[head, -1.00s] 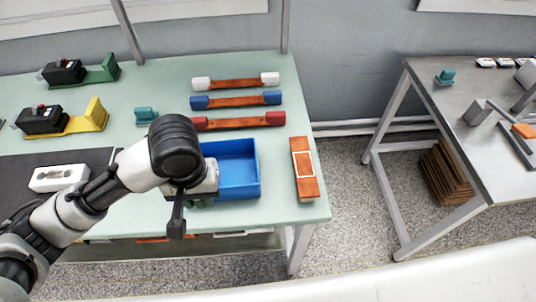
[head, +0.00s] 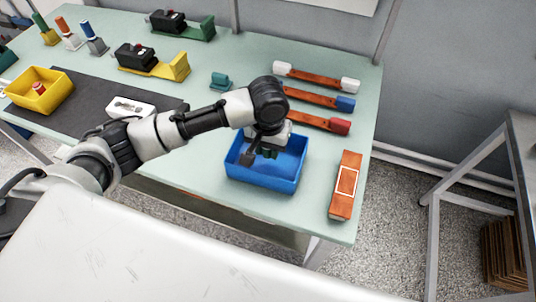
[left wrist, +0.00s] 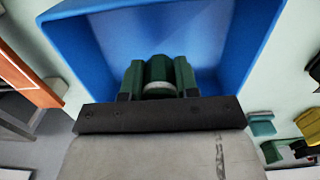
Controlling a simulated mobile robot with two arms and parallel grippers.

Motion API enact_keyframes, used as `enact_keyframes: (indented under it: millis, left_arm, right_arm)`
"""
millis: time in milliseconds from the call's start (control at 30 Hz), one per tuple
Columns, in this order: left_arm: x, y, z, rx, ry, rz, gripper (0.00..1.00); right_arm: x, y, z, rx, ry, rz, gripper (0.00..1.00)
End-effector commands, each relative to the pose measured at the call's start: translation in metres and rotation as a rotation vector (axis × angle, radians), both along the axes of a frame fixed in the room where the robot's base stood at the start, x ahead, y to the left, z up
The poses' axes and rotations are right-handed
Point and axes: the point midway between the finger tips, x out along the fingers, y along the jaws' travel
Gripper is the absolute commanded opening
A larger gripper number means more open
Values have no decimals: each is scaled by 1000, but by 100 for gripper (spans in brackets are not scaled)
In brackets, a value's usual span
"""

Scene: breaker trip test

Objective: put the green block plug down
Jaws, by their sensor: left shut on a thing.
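My left gripper (head: 258,155) is shut on the green block plug (left wrist: 158,72) and points down at the blue bin (head: 262,183). In the left wrist view the plug sits between the fingers, with a pale band on its near side, and the bin's blue walls (left wrist: 85,35) surround it. In the head view only a small dark green part of the plug (head: 270,153) shows beside the gripper. I cannot tell whether the plug touches the bin floor. My right gripper is not in view.
A teal block (head: 221,82) stands behind the bin. Fuse-like bars with white, blue and red ends (head: 318,121) lie behind and to the right. An orange bar (head: 345,186) lies right of the bin. A yellow bin (head: 40,91) stands at the far left.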

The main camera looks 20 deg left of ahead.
Motion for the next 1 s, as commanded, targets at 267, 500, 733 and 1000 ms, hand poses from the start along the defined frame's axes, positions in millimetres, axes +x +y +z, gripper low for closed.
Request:
enact_keyframes:
  millis: [267,500,733,1000]
  left_arm:
    - [2,2,-32,1,2,0,3]
    - [2,2,-42,1,-2,-1,3]
    - [2,2,-44,0,-1,0,3]
    - [2,2,-44,0,-1,0,55]
  right_arm:
    - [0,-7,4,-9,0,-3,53]
    - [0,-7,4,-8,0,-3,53]
    - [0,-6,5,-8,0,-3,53]
    - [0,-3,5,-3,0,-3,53]
